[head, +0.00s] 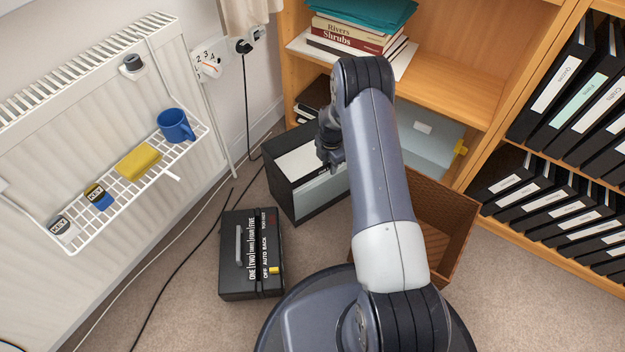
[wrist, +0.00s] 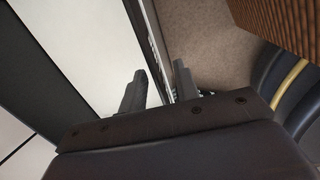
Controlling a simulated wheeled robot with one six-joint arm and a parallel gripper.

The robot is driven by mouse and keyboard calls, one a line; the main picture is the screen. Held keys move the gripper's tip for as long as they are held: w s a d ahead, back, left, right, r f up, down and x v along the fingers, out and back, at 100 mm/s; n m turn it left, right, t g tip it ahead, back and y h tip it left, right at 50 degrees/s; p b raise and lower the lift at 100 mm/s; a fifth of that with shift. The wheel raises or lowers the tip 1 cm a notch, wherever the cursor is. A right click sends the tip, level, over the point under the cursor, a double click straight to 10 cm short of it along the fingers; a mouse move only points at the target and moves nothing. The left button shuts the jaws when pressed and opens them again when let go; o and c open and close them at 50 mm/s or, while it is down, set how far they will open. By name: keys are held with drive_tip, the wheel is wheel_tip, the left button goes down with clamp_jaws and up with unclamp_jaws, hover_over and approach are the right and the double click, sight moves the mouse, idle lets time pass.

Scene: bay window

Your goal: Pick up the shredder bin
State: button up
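The shredder bin (head: 290,195) appears to be the black open-topped box on the floor in front of the shelves. It has a pale inside and a grey panel on its near side. The black shredder head (head: 250,262), with lettering and a yellow switch, lies apart from it on the carpet. My gripper (head: 330,160) is over the bin's near right part in the head view. In the wrist view my gripper (wrist: 159,88) has its two fingers apart, with the bin's rim (wrist: 152,40) running between them. Whether either finger touches the wall is unclear.
A brown woven basket (head: 455,210) stands right of the bin, partly behind my arm. A wooden bookcase (head: 470,85) with binders is behind. A radiator with a wire rack (head: 140,190) is left. Dark cables (head: 190,265) cross the carpet.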

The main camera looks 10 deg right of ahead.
wheel_tip(320, 180, down, 3)
drive_tip(key=shift+r+b, duration=0.1)
drive_tip(key=shift+b, duration=0.2)
clamp_jaws()
drive_tip(key=shift+w, duration=0.1)
idle(1.1)
